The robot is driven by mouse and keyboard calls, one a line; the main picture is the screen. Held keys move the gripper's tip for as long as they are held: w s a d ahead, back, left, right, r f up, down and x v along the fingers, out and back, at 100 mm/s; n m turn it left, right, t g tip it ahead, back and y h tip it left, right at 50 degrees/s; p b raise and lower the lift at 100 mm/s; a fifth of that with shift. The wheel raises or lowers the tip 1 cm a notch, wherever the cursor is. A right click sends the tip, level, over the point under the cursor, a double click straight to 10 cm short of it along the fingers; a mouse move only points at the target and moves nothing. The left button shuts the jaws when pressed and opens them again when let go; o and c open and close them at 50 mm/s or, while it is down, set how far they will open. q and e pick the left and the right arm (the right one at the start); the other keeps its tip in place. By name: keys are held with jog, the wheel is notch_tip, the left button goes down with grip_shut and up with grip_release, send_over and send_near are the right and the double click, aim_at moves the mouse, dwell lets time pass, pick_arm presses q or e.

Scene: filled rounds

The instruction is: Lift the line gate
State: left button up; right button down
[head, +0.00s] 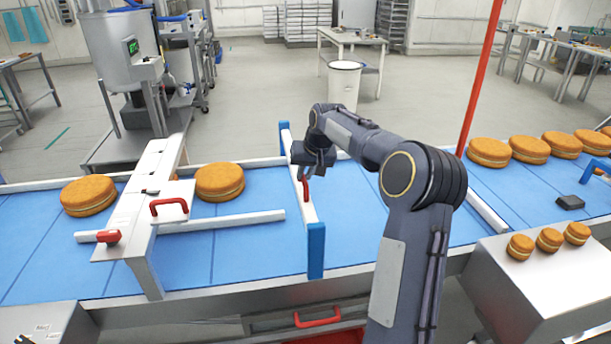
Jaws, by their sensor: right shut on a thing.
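The line gate (310,212) is a white bar between two blue end posts, set across the blue conveyor belt (360,215) in the middle of the head view. A red handle (306,190) stands on the bar. My right gripper (308,174) reaches in from the right and is shut on this handle. Its fingers and wrist hide the handle's upper part and some of the bar. I cannot tell how high the bar is above the belt. My left gripper is not in view.
Filled rounds lie on the belt, two at left (220,182) and several at right (490,152). A white bridge (150,200) with a red handle spans the belt at left. Three small rounds (549,239) sit on a metal box at right. A red pole (480,75) rises behind.

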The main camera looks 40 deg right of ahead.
jog(key=c, duration=1.4)
grip_release()
jog(key=b+v, duration=0.1)
jog(key=v, duration=0.6)
jog(key=shift+s+r, duration=0.15)
jog(key=shift+r, duration=0.2)
